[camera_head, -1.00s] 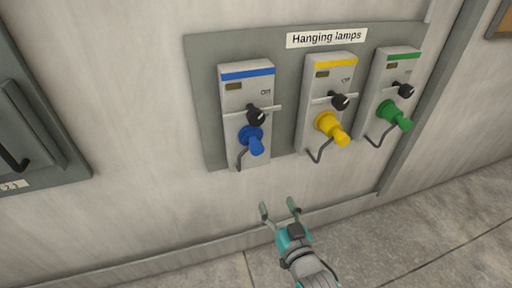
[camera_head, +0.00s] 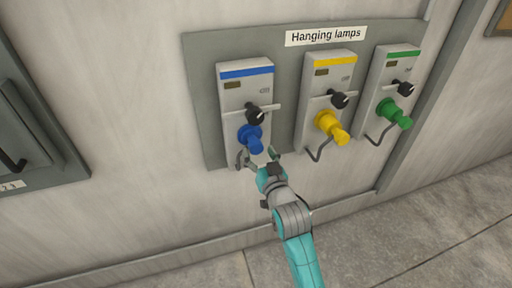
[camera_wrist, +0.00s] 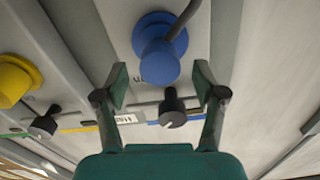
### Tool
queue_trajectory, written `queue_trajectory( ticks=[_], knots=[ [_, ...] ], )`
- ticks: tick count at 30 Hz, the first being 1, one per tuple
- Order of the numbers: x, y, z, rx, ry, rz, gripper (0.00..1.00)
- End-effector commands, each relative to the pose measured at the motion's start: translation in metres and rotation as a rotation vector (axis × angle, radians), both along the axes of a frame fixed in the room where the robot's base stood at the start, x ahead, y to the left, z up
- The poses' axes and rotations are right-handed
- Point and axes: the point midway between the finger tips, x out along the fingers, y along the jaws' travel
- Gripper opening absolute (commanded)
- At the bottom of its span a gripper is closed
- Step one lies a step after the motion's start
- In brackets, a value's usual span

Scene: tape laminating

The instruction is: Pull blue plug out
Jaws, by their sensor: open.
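The blue plug (camera_head: 251,138) sits in the left socket box (camera_head: 235,97), under a black knob (camera_head: 255,116), on the grey wall panel. My gripper (camera_head: 257,156) is open just below the plug in the head view. In the wrist view the blue plug (camera_wrist: 160,48) lies ahead, between and beyond the two spread fingertips (camera_wrist: 160,82). The fingers appear apart from it, with nothing held. The black knob (camera_wrist: 172,108) shows between the fingers in the wrist view. A dark cable runs from the socket.
A yellow plug (camera_head: 331,127) and a green plug (camera_head: 394,113) sit in similar boxes to the right. A "Hanging lamps" label (camera_head: 326,36) is above. A grey cabinet (camera_head: 35,125) is on the left wall. The wall and floor below are clear.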

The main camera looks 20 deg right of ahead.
Motion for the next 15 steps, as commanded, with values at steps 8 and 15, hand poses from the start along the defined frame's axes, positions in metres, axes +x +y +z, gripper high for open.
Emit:
queue_trajectory(
  ticks=[8, 15],
  knots=[
    [0.028, 0.0, 0.0, 0.0, 0.0, 0.0, 0.7],
    [0.031, 0.0, 0.0, 0.0, 0.0, 0.0, 0.7]
  ],
)
